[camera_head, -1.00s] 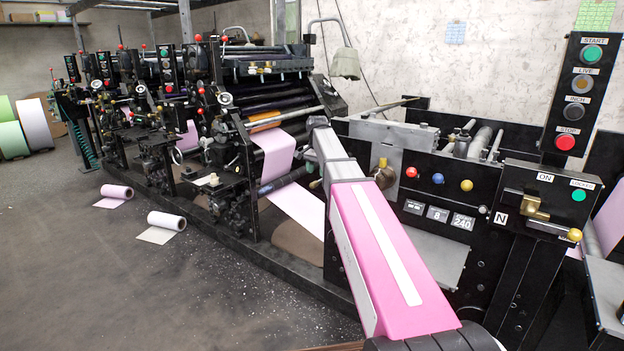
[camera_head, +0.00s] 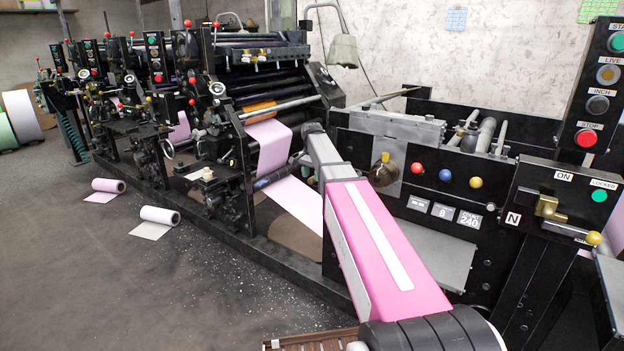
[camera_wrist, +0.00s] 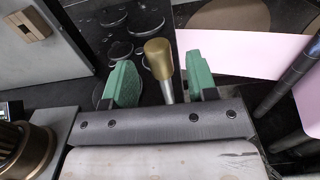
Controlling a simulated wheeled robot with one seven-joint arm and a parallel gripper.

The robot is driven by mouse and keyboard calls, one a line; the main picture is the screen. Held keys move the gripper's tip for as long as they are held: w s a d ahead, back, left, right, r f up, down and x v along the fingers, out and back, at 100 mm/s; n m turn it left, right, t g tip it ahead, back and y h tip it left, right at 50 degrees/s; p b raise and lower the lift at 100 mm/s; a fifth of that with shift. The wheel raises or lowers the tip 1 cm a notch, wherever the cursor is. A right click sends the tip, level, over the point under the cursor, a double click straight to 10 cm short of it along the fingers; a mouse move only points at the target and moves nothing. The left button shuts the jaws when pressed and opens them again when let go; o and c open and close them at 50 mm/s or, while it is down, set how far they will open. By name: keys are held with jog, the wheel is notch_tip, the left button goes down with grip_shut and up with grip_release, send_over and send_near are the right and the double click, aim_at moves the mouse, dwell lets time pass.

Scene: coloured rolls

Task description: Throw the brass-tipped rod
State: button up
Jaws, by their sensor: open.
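In the wrist view, the brass-tipped rod shows as a rounded brass tip (camera_wrist: 158,58) on a slim pale shaft. It stands between the two green fingers of my gripper (camera_wrist: 152,88), closer to the right finger, with a visible gap on each side. The shaft's lower part is hidden behind the dark gripper body. My gripper is open and empty. In the head view, my pink and grey arm reaches toward the press, and my gripper cannot be made out clearly there.
The black press (camera_head: 225,150) runs back to the left. The control panel (camera_head: 555,200) with buttons stands at right. Pink paper (camera_head: 290,200) hangs near my arm. Two small rolls, pink (camera_head: 108,186) and white (camera_head: 160,216), lie on the open floor at left. A brown slatted thing (camera_head: 315,342) shows at the bottom.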

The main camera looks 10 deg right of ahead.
jog(key=shift+f, duration=0.85)
grip_shut()
jog(key=shift+w+d, duration=1.95)
grip_release()
